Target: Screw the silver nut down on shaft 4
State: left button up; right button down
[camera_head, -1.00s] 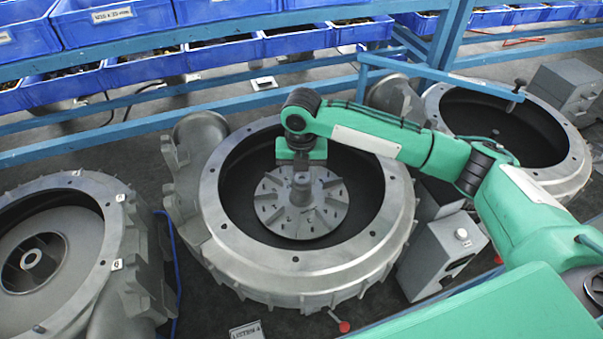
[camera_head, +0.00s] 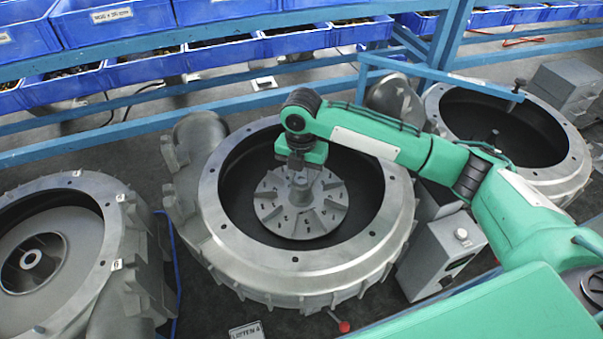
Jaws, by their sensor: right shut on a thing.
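The grey blower housing with the label plate (camera_head: 246,330) in front of it stands in the middle of the head view; its round metal rim (camera_head: 290,262) surrounds a dark well. Inside sits a grey bladed disc (camera_head: 318,222) with a raised hub (camera_head: 300,192) at its centre. My right gripper (camera_head: 299,176) points down over the hub, shut at the top of the shaft. The silver nut is hidden between the fingers or too small to make out, and so is the shaft's thread. My left gripper is not in view.
Another housing (camera_head: 75,295) stands at the left and a third (camera_head: 560,175) at the back right. A grey control box (camera_head: 440,255) stands right of the middle housing. Blue bins (camera_head: 115,22) line the rack behind, with a blue rail (camera_head: 150,122) along it.

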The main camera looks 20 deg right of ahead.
jog(key=m, duration=0.5)
jog(key=shift+m, duration=0.4)
jog(key=m, duration=0.4)
jog(key=shift+m, duration=0.3)
jog(key=m, duration=0.5)
jog(key=shift+m, duration=0.3)
jog(key=m, duration=0.5)
jog(key=shift+f, duration=0.1)
jog(key=c, duration=1.3)
grip_release()
